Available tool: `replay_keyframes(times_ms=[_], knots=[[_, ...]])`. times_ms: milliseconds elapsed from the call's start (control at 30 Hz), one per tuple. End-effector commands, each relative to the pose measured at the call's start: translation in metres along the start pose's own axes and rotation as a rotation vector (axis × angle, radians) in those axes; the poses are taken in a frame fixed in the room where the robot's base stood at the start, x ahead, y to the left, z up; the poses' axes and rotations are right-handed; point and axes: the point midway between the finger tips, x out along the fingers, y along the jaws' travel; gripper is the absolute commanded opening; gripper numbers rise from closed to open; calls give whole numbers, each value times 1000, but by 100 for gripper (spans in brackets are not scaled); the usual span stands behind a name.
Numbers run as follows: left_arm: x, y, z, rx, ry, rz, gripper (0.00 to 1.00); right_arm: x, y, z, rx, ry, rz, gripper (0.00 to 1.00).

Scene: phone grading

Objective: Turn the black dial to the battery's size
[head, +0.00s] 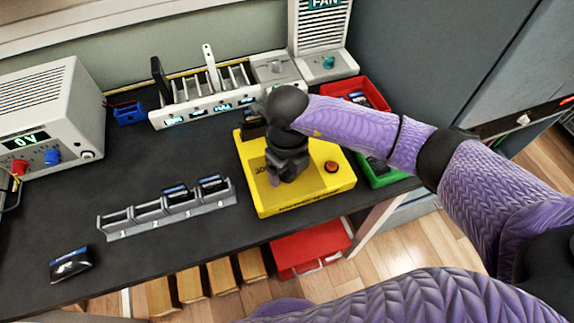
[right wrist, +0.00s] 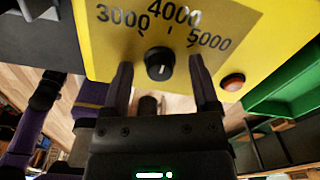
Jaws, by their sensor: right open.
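The yellow box (head: 310,190) sits on the dark bench; it also shows in the right wrist view (right wrist: 225,15). Its black dial (right wrist: 159,62) has a small pale mark and stands below the printed numbers 3000, 4000 and 5000. I cannot tell for sure which number the mark points to. My right gripper (head: 275,180) is over the box, pointing down and hiding the dial in the head view. In the right wrist view its open fingers stand either side of the dial, with gaps. A dark block (head: 252,130), perhaps a battery, sits at the box's back edge; its size is unreadable. My left gripper is out of view.
A red button (head: 331,167) is on the box, right of the dial. Red (head: 372,92) and green (head: 392,178) bins stand to its right. A grey rack (head: 150,222) holds two dark packs; another pack (head: 70,264) lies front left. A white slotted unit (head: 205,108) stands behind.

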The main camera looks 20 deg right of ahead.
Motion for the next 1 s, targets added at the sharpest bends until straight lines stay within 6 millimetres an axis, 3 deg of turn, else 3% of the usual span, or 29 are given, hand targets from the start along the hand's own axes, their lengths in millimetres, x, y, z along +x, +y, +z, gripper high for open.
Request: replay_keyframes(times_ms=[133, 400, 500, 1000], knots=[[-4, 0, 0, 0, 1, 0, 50, -10, 0, 1, 0, -3, -1, 78], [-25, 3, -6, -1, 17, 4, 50, -77, 0, 1, 0, -4, -2, 78], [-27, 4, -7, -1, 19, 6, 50, -93, 0, 1, 0, -3, -1, 78], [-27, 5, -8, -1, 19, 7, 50, -99, 0, 0, 0, 0, 1, 78]])
